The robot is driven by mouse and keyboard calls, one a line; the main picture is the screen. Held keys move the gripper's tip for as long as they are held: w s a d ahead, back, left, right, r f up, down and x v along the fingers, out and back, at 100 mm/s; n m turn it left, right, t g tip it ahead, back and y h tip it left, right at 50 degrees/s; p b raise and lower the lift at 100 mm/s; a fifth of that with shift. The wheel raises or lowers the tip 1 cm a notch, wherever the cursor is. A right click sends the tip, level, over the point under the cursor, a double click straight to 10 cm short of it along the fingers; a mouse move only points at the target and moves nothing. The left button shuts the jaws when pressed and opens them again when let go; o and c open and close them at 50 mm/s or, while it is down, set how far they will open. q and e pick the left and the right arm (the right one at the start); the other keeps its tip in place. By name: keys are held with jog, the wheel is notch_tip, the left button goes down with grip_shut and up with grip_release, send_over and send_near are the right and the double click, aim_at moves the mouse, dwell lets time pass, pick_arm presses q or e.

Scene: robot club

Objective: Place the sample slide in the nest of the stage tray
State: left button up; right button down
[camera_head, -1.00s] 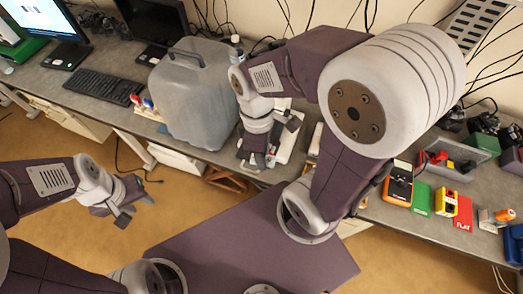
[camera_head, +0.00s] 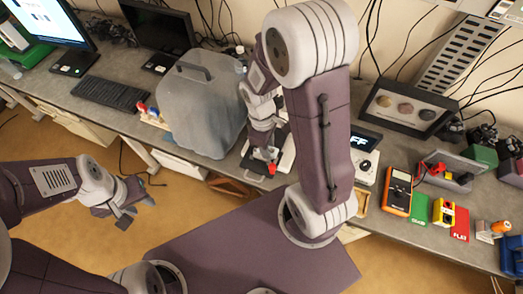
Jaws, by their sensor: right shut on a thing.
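My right gripper (camera_head: 264,157) points down over the desk, right of the large grey container. It is shut, and a small red piece (camera_head: 271,169) shows at its fingertips. I take this piece to be part of the sample slide; the rest is hidden or too small to see. A dark and white flat device (camera_head: 287,158) lies under and beside the gripper, partly covered by my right arm. It may be the stage tray, but its nest cannot be made out. My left gripper (camera_head: 126,214) is empty over the floor in front of the desk, its fingers apart.
The grey container (camera_head: 202,110) stands close left of my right gripper. A keyboard (camera_head: 108,93) lies at the left.

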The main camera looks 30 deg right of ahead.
jog(key=shift+w+a+f, duration=0.35)
jog(key=shift+w+f, duration=0.1)
jog(key=shift+w, duration=0.25)
jog(key=shift+w+a+f, duration=0.15)
jog(key=shift+w+f, duration=0.05)
jog(key=shift+w, duration=0.05)
jog(key=shift+a, duration=0.1)
jog(key=shift+s+f, duration=0.15)
jog(key=shift+f, duration=0.05)
notch_tip(320, 180, down, 3)
jog(key=shift+s+r+p, duration=0.1)
jog(key=shift+p, duration=0.25)
jog(key=shift+f, duration=0.4)
jog(key=shift+w, duration=0.3)
jog(key=shift+s+f, duration=0.15)
jog(key=shift+f, duration=0.05)
jog(key=c, duration=1.3)
grip_release()
jog(key=shift+o, duration=0.8)
